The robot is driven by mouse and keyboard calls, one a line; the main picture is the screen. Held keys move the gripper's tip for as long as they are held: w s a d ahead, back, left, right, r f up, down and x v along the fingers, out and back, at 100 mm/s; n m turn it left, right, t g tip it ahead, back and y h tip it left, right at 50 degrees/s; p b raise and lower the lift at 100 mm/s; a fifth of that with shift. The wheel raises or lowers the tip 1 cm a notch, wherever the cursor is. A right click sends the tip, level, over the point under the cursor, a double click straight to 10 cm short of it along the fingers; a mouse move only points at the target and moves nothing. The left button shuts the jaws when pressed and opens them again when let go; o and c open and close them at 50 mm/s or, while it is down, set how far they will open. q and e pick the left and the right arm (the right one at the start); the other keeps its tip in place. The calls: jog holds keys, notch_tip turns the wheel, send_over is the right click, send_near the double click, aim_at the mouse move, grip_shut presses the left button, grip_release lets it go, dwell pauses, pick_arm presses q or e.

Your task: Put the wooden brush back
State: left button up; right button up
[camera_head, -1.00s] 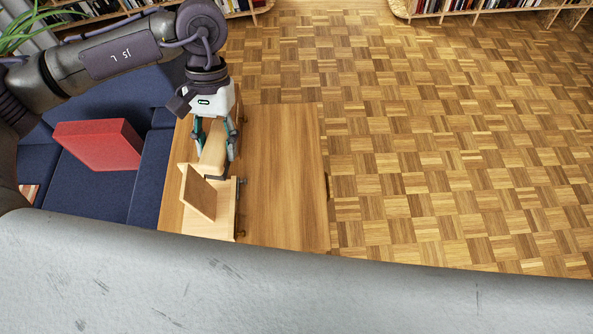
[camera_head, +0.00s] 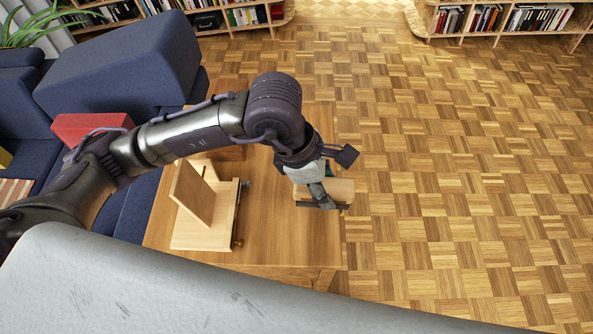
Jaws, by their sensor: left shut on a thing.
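The wooden brush (camera_head: 341,189) is a pale wooden block with a dark strip along its lower side. My left gripper (camera_head: 319,194) is shut on it and holds it at the right edge of the wooden table (camera_head: 285,230). Part of the brush is hidden behind the fingers. I cannot tell whether the brush touches the table. A pale wooden stand (camera_head: 208,232) with an upright, leaning board stands on the table's left part, away from the gripper. My right gripper is not in view.
A blue sofa (camera_head: 130,75) with a red cushion (camera_head: 85,128) is on the left. Bookshelves (camera_head: 500,20) line the back. The parquet floor (camera_head: 450,170) right of the table is clear. My left arm crosses above the sofa and table.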

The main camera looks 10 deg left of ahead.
pick_arm(q)
jog(key=shift+w+d+n, duration=0.1)
jog(key=shift+d+n, duration=0.05)
jog(key=shift+n, duration=0.15)
jog(key=w+a+f, duration=0.2)
jog(key=w+a+f+p, duration=0.1)
jog(key=w+a+f, duration=0.1)
jog(key=w+a, duration=0.1)
jog(key=w+a+f+p, duration=0.1)
jog(key=w+a+f, duration=0.1)
jog(key=w, duration=0.1)
jog(key=shift+w+a+f, duration=0.25)
jog(key=shift+f, duration=0.1)
notch_tip(320, 180, down, 4)
jog(key=shift+r+p, duration=0.25)
jog(key=shift+p, duration=0.15)
jog(key=shift+f, duration=0.35)
jog(key=o, duration=0.6)
jog(key=shift+f, duration=0.15)
jog(key=o, duration=0.4)
